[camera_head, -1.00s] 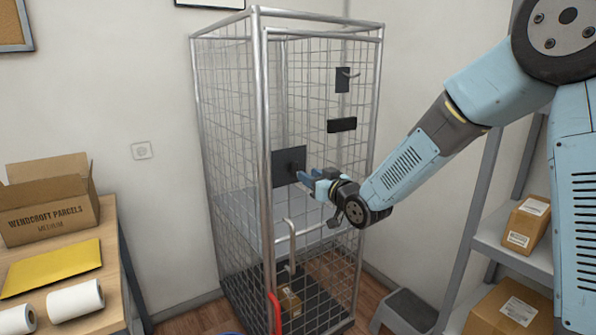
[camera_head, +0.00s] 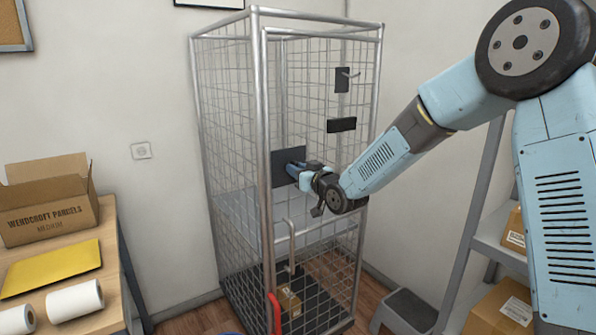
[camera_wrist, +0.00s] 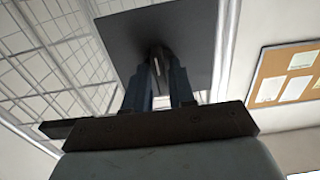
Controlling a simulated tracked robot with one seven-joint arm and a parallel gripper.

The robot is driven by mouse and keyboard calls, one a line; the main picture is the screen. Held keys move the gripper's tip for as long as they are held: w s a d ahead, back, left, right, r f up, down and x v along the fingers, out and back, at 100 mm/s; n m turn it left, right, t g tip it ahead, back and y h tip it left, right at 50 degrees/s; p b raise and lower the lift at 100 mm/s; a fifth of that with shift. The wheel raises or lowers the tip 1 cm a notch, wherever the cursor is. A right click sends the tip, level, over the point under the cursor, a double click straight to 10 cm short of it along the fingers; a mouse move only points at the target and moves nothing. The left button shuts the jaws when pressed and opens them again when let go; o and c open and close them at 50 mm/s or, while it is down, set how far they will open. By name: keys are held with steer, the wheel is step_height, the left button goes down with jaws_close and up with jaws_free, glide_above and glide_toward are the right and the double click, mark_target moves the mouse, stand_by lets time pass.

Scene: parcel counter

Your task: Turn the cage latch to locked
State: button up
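The cage latch is a dark square plate (camera_head: 279,168) on the cage's mesh front, with a dark handle at its middle. In the wrist view the plate (camera_wrist: 190,38) fills the upper middle, and the handle (camera_wrist: 157,53) stands out from it. My gripper (camera_head: 294,168) is at the plate. In the wrist view, its two blue-grey fingers (camera_wrist: 160,76) lie one on each side of the handle, tips close to it. Whether they press on it or leave a small gap is not clear. The fingers hide much of the handle, so its turn angle is hard to read.
The tall wire cage (camera_head: 263,120) has a brown parcel (camera_head: 290,301) on its floor. A shelf rack (camera_head: 480,215) with boxes stands right, a grey step stool (camera_head: 408,308) by it. A table at left holds an open carton (camera_head: 48,210) and a yellow envelope (camera_head: 50,268).

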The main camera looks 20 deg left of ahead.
jaws_close()
steer(key=shift+n, duration=0.3)
steer(key=shift+s+a+f+n, duration=0.1)
steer(key=shift+n, duration=2.85)
steer(key=shift+s+a+f+n, duration=0.1)
steer(key=shift+n, duration=2.8)
steer(key=shift+s+a+n, duration=0.1)
steer(key=shift+n, duration=2.85)
steer(key=shift+d, duration=0.1)
steer(key=shift+o, duration=1.4)
jaws_free()
steer(key=shift+f, duration=0.1)
